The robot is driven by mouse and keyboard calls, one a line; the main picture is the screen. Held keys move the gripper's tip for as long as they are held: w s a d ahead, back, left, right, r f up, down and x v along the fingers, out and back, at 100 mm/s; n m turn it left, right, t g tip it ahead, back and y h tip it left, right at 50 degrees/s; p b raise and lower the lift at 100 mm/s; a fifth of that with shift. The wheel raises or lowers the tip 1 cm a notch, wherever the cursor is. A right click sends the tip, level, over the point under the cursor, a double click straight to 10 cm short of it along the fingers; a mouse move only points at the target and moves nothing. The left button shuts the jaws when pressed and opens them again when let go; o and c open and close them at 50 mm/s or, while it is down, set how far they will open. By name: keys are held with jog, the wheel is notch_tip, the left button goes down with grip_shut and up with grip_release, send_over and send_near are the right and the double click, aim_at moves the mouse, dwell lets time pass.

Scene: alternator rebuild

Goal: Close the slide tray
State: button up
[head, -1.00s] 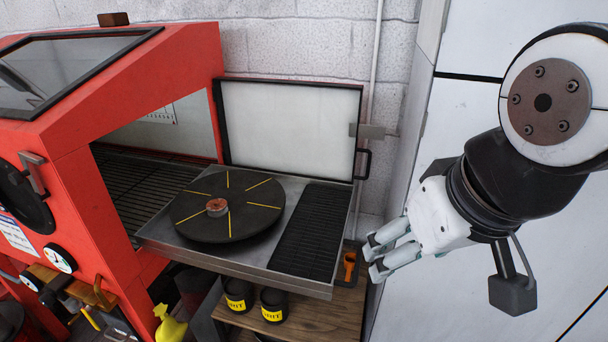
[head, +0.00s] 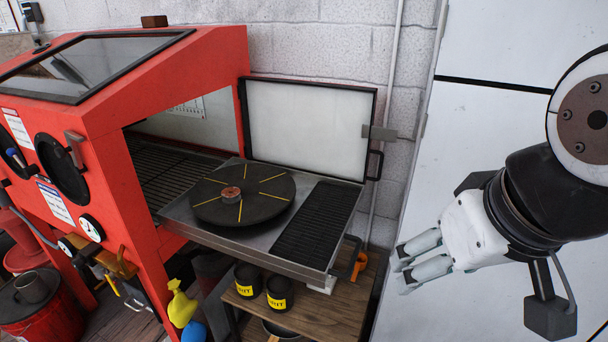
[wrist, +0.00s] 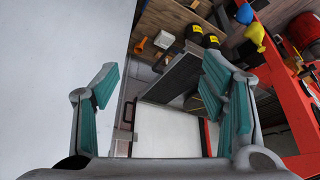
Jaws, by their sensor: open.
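The slide tray (head: 254,250) is pulled out of the right side of the red blasting cabinet (head: 180,110). It carries a round dark turntable (head: 255,208) with a small copper-coloured part (head: 231,194) at its centre, and a ribbed black mat (head: 312,222) on its right. The cabinet's side door (head: 308,130) stands open behind the tray. My gripper (head: 402,266) is open and empty, to the right of the tray and apart from it. In the wrist view my open fingers (wrist: 164,90) frame the tray (wrist: 175,78) and the white door panel (wrist: 167,130).
A wooden shelf (head: 325,318) below the tray holds dark pots with yellow labels (head: 278,293) and an orange tool (head: 358,266). A yellow spray bottle (head: 181,305) stands to the left. A white wall panel (head: 470,120) is close behind my arm.

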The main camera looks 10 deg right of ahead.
jog(key=c, duration=0.4)
jog(key=shift+w+f+m, duration=0.25)
jog(key=shift+w+m, duration=0.05)
jog(key=c, duration=0.5)
jog(key=w+f+m, duration=0.1)
jog(key=w+f+m+g+b, duration=0.1)
jog(key=w+m, duration=0.1)
jog(key=shift+w+d+f+m+y, duration=0.1)
jog(key=shift+d+f+m+y, duration=0.1)
jog(key=shift+m+y, duration=0.15)
grip_shut()
jog(key=w+d+f+m+g+y+b, duration=0.1)
jog(key=w+d+f+m+y+b, duration=0.15)
jog(key=w+d+f+m, duration=0.45)
jog(key=w+d+f+m+y+b, duration=0.1)
jog(key=w+d+f+m+b, duration=0.15)
jog(key=w+f+m, duration=0.85)
jog(key=a+f+m+b, duration=0.1)
jog(key=a+f+m, duration=0.1)
jog(key=a+f, duration=0.3)
jog(key=shift+w+a+f+b, duration=0.25)
jog(key=shift+w+a+b, duration=0.15)
jog(key=shift+a, duration=0.9)
